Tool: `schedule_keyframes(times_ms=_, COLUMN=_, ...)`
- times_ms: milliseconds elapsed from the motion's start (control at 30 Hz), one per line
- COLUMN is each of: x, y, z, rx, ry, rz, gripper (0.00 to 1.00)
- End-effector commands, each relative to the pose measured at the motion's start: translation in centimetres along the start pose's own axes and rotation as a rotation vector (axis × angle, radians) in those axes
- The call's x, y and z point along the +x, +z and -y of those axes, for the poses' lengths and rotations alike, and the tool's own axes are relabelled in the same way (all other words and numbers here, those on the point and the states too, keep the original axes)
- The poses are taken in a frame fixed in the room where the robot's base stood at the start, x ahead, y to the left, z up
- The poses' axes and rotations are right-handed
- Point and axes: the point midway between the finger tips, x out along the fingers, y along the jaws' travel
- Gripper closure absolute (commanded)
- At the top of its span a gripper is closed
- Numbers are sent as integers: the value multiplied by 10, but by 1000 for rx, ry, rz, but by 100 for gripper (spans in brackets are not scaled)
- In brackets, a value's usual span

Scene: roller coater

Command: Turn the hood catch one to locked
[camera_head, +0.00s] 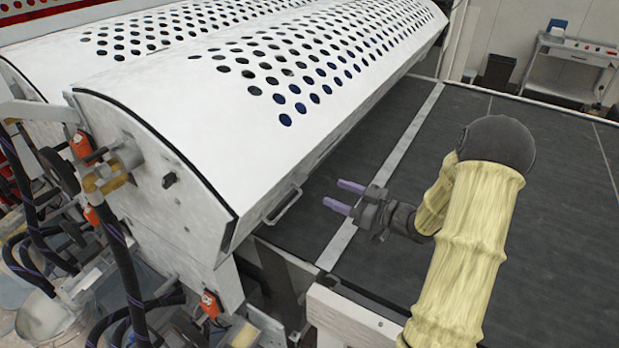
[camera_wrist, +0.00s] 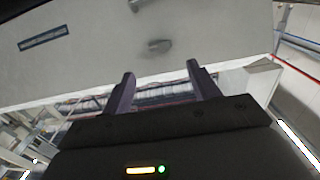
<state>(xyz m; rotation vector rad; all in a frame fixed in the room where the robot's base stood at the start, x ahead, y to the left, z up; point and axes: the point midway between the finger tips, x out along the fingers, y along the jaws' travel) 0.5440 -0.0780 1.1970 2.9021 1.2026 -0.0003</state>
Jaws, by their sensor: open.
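My gripper (camera_head: 344,196) is open and empty, with its two purple fingers pointing left toward the front edge of the white perforated hood (camera_head: 180,120). It is apart from the hood, above the dark belt. In the wrist view, my open gripper (camera_wrist: 161,76) faces a pale panel. A small grey catch-like knob (camera_wrist: 158,45) sits on that panel, just beyond and between the fingertips, not touched. I cannot tell for sure whether it is hood catch one or whether it is locked. I do not make out this knob in the head view.
A U-shaped handle (camera_head: 284,206) juts from the hood's lower front edge, left of my gripper. Another fitting (camera_wrist: 137,4) shows at the wrist view's top edge, with a dark slot-like bar (camera_wrist: 44,38) to the left. Hoses and orange-tagged valves (camera_head: 80,145) crowd the machine's left end.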

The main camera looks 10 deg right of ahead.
Motion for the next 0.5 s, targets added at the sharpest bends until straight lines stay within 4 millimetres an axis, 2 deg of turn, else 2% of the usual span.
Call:
schedule_keyframes(times_ms=300, x=58, y=-4, z=1, rx=1, ry=-4, rz=-1, gripper=40)
schedule_keyframes(times_ms=500, x=86, y=-2, z=1, rx=1, ry=-2, rz=0, gripper=40)
